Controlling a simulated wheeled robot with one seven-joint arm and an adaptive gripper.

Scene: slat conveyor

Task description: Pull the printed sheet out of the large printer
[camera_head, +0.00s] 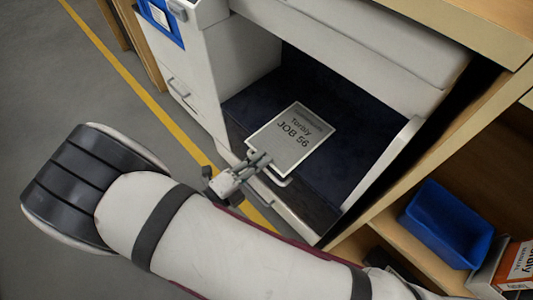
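The large printer (238,60) is a white-grey cabinet with a dark open output bay (345,135). The printed sheet (305,154), light grey with "Torbly JOB 56" on it, lies in the bay near its front edge. My gripper (262,159) is at the sheet's near left edge, its fingers overlapping that edge in the picture. The fingers are small here, and I cannot tell whether they are closed on the sheet or only beside it. My white arm crosses the lower part of the view.
A wooden shelf unit stands at the right, with a blue bin (446,224) and an orange-white box (517,264). A raised white side wall (388,160) bounds the bay on the right. Grey floor with a yellow line (130,77) is open at the left.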

